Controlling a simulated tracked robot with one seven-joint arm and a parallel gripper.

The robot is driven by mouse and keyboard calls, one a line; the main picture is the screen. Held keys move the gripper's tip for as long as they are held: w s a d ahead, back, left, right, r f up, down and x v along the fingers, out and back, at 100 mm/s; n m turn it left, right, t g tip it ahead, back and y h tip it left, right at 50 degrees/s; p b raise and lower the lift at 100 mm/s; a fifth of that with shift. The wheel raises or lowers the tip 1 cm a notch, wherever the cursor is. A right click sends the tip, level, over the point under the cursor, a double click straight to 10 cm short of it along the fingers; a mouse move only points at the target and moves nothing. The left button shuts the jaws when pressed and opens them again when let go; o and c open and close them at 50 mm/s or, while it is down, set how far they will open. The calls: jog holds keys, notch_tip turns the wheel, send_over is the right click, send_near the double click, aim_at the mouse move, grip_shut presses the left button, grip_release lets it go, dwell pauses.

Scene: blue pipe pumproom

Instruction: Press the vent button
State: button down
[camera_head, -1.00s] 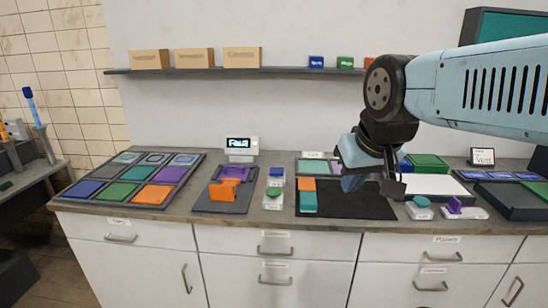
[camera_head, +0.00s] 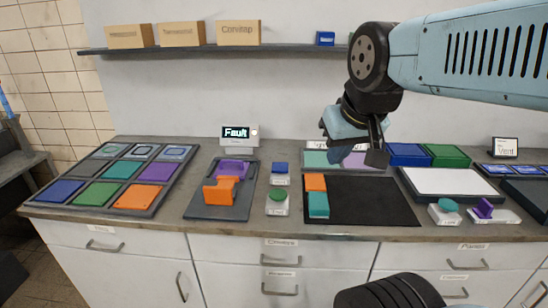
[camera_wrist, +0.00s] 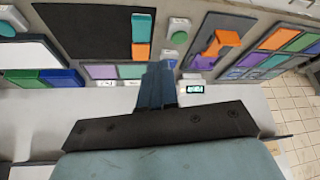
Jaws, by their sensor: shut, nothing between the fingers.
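Several buttons stand on the counter, and I cannot read which label says vent. In the head view, a blue button (camera_head: 280,168) stands behind a round green button (camera_head: 277,195), both on white bases. A round teal button (camera_head: 448,206) is at the right, beside a purple switch (camera_head: 485,208). My gripper (camera_head: 376,153) is above the back of the counter, shut and empty. In the wrist view my closed fingers (camera_wrist: 157,68) appear near the blue button (camera_wrist: 170,59); the green button (camera_wrist: 180,38) is beyond it.
A small display (camera_head: 239,135) reads "Fault". A dark tray (camera_head: 222,209) holds orange and purple blocks. A black mat (camera_head: 365,203) has orange and teal blocks at its left edge. A tray of coloured tiles (camera_head: 50,212) is at the left. A shelf with boxes (camera_head: 181,34) runs above.

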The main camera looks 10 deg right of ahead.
jog(key=shift+w, duration=0.1)
jog(key=m+g+h, duration=0.1)
jog(key=m+g, duration=0.2)
jog(key=m, duration=0.1)
send_over(280, 166)
jog(key=s+a, duration=0.1)
jog(key=s, duration=0.3)
jog(key=s+x, duration=0.2)
jog(key=x, duration=0.6)
jog(key=shift+w+a+f, duration=0.25)
jog(key=shift+a+f, duration=0.2)
jog(key=shift+a, duration=0.05)
jog(key=x, duration=1.2)
jog(key=shift+a+f, duration=0.1)
jog(key=shift+f, duration=0.1)
jog(key=shift+x, duration=0.75)
jog(key=shift+s+a, duration=0.1)
jog(key=shift+s, duration=0.1)
